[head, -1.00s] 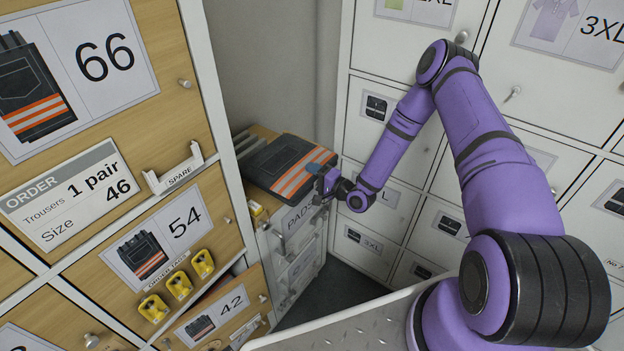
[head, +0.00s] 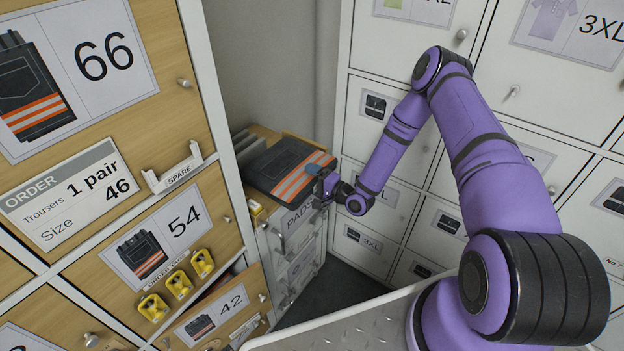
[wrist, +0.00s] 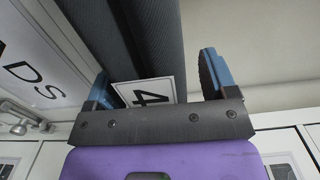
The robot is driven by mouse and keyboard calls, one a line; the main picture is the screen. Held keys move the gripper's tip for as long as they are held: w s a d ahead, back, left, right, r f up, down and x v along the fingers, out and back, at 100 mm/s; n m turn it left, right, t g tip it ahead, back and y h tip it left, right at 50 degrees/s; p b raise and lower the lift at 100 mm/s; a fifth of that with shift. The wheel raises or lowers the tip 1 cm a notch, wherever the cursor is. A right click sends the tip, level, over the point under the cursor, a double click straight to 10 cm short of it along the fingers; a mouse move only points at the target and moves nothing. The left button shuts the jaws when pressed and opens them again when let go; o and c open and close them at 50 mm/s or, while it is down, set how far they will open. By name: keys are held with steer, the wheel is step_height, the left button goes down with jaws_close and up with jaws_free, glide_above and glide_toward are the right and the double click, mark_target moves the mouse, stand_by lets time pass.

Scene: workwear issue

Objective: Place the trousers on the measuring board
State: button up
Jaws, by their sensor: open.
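The trousers (head: 282,168) are folded, dark, with orange and pale stripes. They lie on the wood-coloured top of the low unit marked PADS in the head view. My gripper (head: 317,172) is at their right front edge, with a blue finger over the striped end. In the wrist view my gripper (wrist: 157,70) is open. Dark ribbed fabric of the trousers (wrist: 158,35) lies between its fingers, with clear room towards the right finger. A white tag with a "4" (wrist: 150,93) hangs there, partly hidden by the gripper. I cannot make out the measuring board apart from the wooden surface under the trousers.
The PADS unit (head: 296,268) stands in the corner between wooden drawers on the left and white lockers (head: 455,190) on the right. An order card (head: 72,195) reads trousers, 1 pair, size 46. Yellow order tags (head: 179,284) hang on the left. Dark items lie behind the trousers.

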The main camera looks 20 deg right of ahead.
steer(key=v, duration=1.2)
steer(key=w+d+r+n+g+h, duration=0.2)
steer(key=w+r+n+h, duration=0.15)
steer(key=r, duration=0.45)
steer(key=w+d+r+n+g+h, duration=0.2)
steer(key=w+d+r+n+g, duration=0.15)
steer(key=r, duration=0.35)
steer(key=s+r+n+h, duration=0.1)
steer(key=s+r+h, duration=0.3)
steer(key=r, duration=0.9)
steer(key=s+r+n+h, duration=0.1)
steer(key=s+r+h, duration=0.35)
steer(key=r, duration=0.85)
steer(key=s+a+r+g+y, duration=0.1)
steer(key=s+a+r, duration=0.1)
steer(key=s, duration=0.7)
steer(key=s+a+r+n+g+y, duration=0.1)
steer(key=s+a+r, duration=0.1)
steer(key=s+r, duration=0.3)
steer(key=s+a+r+g+y, duration=0.1)
steer(key=s+a+r, duration=0.1)
steer(key=s, duration=1.2)
steer(key=shift+r+n+g, duration=0.3)
steer(key=shift+r+g, duration=0.05)
steer(key=shift+r, duration=0.3)
steer(key=shift+w, duration=0.1)
